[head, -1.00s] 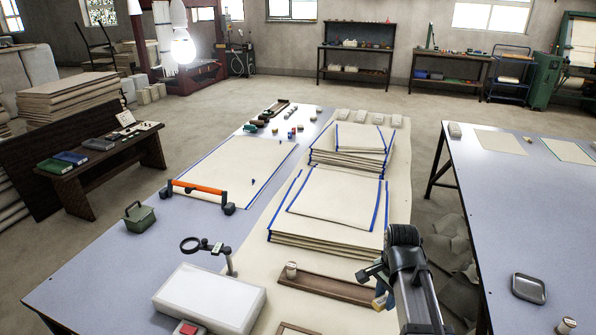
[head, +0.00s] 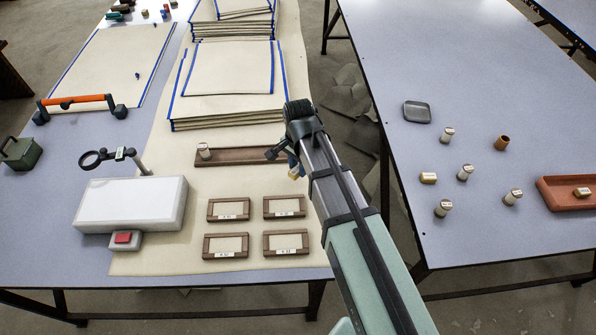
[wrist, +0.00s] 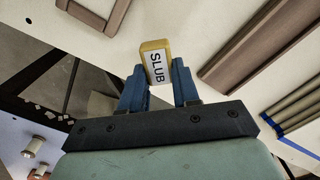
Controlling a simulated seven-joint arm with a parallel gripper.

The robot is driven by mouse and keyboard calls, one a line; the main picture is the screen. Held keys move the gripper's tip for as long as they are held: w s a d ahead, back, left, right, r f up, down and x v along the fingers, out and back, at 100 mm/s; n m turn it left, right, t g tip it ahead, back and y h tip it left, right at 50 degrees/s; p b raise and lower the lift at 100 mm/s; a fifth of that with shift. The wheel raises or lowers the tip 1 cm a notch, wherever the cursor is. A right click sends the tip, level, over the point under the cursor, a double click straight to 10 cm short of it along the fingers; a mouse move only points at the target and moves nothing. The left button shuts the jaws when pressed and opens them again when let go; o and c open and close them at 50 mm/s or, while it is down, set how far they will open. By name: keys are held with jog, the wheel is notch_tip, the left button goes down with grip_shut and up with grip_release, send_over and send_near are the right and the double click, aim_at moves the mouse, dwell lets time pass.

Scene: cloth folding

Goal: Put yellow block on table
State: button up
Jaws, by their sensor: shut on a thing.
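My gripper (wrist: 159,88) is shut on a small yellow block (wrist: 155,62) with a white label reading SLUB. The block sits upright between the blue fingertips in the wrist view. In the head view my gripper (head: 292,164) is over the right end of a long wooden tray (head: 240,156), and the held yellow block (head: 294,173) shows just below it. The left table (head: 70,259) carries this tray on a cream cloth.
Four-sided labelled wooden frames (head: 229,209) lie in front of the tray. Folded cloth stacks (head: 225,85) stand behind it. The right table holds several labelled spools (head: 444,208), a grey dish (head: 417,111) and a terracotta tray (head: 560,203). A gap separates the tables.

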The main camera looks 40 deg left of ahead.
jog(key=shift+f, duration=1.85)
jog(key=shift+f, duration=0.1)
jog(key=o, duration=1)
notch_tip(320, 180, up, 12)
jog(key=shift+r, duration=0.1)
